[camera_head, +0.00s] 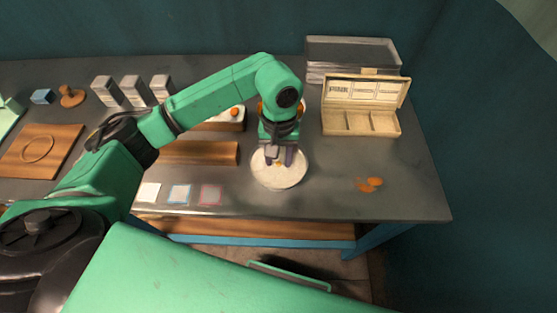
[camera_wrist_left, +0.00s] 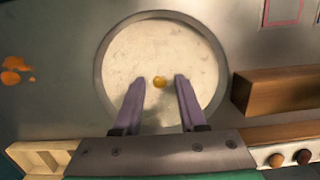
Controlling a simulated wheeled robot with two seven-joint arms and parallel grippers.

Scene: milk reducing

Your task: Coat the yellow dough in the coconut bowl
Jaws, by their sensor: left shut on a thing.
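The coconut bowl (camera_head: 290,180) is a round bowl with whitish filling, near the front middle of the table. It fills the middle of the left wrist view (camera_wrist_left: 135,50). My left gripper (camera_head: 279,163) points down over the bowl. In the left wrist view its two purple fingers (camera_wrist_left: 160,80) reach over the white filling, with the small yellow dough (camera_wrist_left: 160,83) between their tips. The gripper is shut on the dough, low in or just above the filling; the exact height is unclear. My right gripper is not in view.
An open compartment box (camera_head: 360,122) stands at the back right, with clear stacked trays (camera_head: 350,50) behind it. Orange pieces (camera_head: 369,184) lie right of the bowl. A wooden block (camera_head: 200,152) and coloured squares (camera_head: 180,194) lie left.

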